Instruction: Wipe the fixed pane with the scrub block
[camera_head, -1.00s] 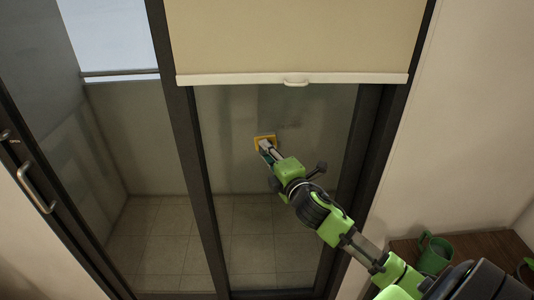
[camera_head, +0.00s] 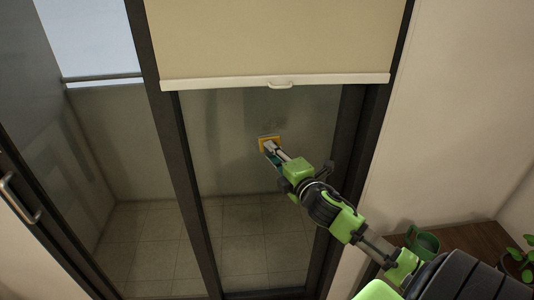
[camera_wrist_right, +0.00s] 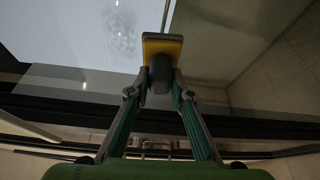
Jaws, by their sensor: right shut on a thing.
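The fixed pane (camera_head: 230,185) is the glass below the lowered blind, framed by dark posts, with faint grey smudges on its upper part. My right gripper (camera_head: 270,150) is in front of the pane, shut on the scrub block (camera_head: 268,139), which is yellow with a grey part. The block is at or very near the glass; I cannot tell if it touches. In the right wrist view the scrub block (camera_wrist_right: 162,42) sits between the two fingertips, and a speckled patch shows on the bright area beyond it. My left gripper is not in view.
A beige blind (camera_head: 270,40) with a white bottom bar covers the upper pane. A sliding door with a handle (camera_head: 20,198) is at left. A green mug (camera_head: 422,242) and a plant (camera_head: 522,258) are on a wooden surface at lower right.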

